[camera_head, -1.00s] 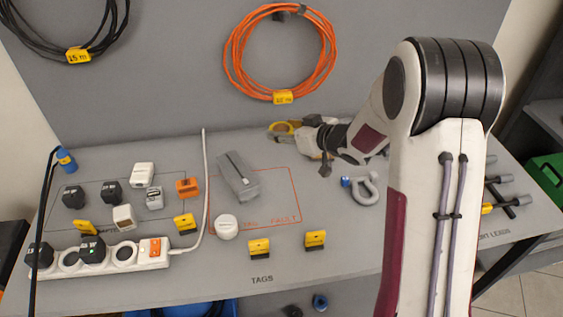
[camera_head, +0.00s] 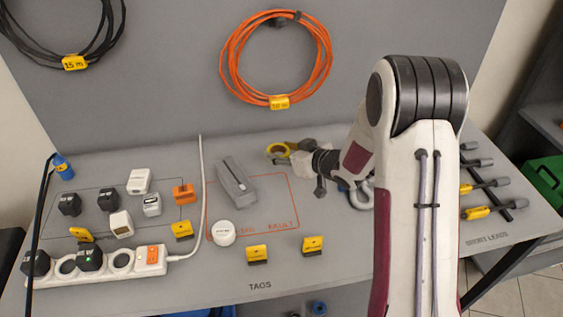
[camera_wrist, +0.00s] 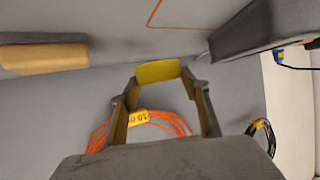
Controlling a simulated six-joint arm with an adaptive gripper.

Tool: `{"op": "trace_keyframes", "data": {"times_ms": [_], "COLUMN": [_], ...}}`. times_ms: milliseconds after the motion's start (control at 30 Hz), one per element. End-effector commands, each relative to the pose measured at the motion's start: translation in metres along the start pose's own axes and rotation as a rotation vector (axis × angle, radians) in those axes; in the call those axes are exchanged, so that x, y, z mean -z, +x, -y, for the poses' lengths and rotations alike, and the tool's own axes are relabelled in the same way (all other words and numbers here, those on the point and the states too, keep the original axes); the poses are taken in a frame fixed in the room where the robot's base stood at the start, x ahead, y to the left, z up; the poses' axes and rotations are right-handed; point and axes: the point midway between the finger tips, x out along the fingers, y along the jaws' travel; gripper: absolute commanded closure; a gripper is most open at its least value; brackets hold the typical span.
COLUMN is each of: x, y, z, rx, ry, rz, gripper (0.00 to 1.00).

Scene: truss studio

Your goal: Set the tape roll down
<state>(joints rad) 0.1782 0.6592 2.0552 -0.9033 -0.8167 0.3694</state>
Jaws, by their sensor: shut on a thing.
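The tape roll is a small yellow ring (camera_head: 278,151) near the back of the grey bench, close to the foot of the back panel. My gripper (camera_head: 289,151) is shut on it, coming in from the right. In the wrist view the tape roll (camera_wrist: 158,72) shows as a yellow band between the two fingertips (camera_wrist: 160,80). I cannot tell whether its underside touches the bench.
A grey boxy device (camera_head: 236,182) lies left of and nearer than the tape roll, partly in an orange outline. A grey shackle-like item (camera_head: 360,195) lies under my arm. Yellow tags (camera_head: 257,254), plugs and a power strip (camera_head: 120,261) fill the front and left.

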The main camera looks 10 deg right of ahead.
Motion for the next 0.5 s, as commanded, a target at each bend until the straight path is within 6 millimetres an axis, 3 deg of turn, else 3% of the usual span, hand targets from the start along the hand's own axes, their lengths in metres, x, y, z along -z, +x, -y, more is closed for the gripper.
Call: {"op": "trace_keyframes", "data": {"times_ms": [500], "x": [-0.0059], "y": [0.0032], "z": [-0.0002], "rx": [0.0], "ry": [0.0], "rz": [-0.001], "gripper": [0.76]}}
